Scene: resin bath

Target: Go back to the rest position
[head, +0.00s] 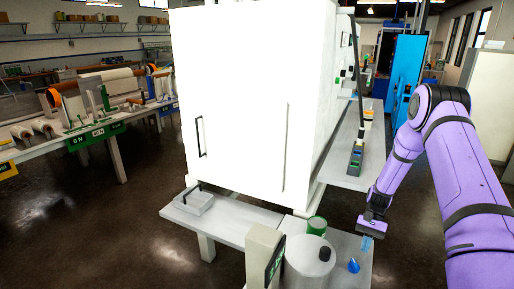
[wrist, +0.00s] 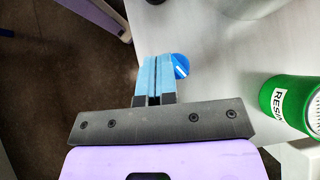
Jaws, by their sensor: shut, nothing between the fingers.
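My gripper (head: 367,243) is at the lower right of the head view, at the end of my purple arm, above the right part of the grey bench top. In the wrist view my gripper (wrist: 152,78) has its two light-blue fingers side by side, shut with nothing between them. A small blue item (head: 354,266) stands on the bench close to the fingertips. The same blue item (wrist: 181,66) shows just right of the fingers in the wrist view, partly hidden by them.
A green can (wrist: 288,103) labelled RESIN and a grey cylinder (head: 310,262) stand near my gripper. A large white cabinet (head: 245,95) is behind the bench (head: 228,226). A grey tray (head: 194,203) lies at the left. Open floor (head: 120,240) is left of the bench.

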